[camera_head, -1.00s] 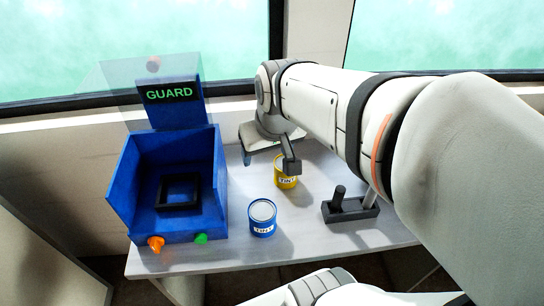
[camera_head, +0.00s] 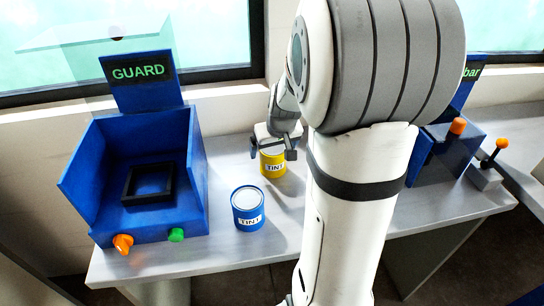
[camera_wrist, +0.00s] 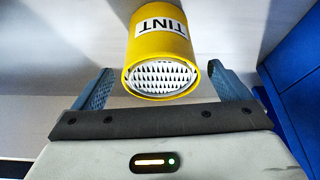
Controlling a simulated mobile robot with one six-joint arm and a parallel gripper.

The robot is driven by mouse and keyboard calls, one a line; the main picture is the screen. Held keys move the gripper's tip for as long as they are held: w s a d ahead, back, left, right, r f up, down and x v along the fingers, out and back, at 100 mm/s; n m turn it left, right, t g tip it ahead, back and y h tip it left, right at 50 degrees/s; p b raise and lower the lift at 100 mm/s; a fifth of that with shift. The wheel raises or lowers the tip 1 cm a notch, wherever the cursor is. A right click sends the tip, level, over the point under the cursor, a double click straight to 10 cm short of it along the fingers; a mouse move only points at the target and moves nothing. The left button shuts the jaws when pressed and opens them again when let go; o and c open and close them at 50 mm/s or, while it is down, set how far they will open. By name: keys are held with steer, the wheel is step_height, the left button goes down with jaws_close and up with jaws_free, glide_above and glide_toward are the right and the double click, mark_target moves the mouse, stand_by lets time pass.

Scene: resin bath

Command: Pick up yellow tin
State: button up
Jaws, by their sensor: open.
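The yellow tin (camera_head: 272,164) with a TINT label stands on the grey table, behind and to the right of the blue tin. My gripper (camera_head: 276,150) is right at the yellow tin and hides its upper part in the head view. In the wrist view the yellow tin (camera_wrist: 163,58) lies between the two blue-grey fingers of my open gripper (camera_wrist: 167,88). Gaps show on both sides of the tin there, so the fingers are not closed on it.
A blue tin (camera_head: 248,207) stands nearer the front. A blue guard box (camera_head: 205,190) with orange and green knobs is at the left. Another blue unit (camera_head: 458,158) and an orange-topped lever (camera_head: 500,145) are at the right. The window wall is behind.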

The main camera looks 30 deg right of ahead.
steer(key=shift+x, duration=1.5)
steer(key=c, duration=1.3)
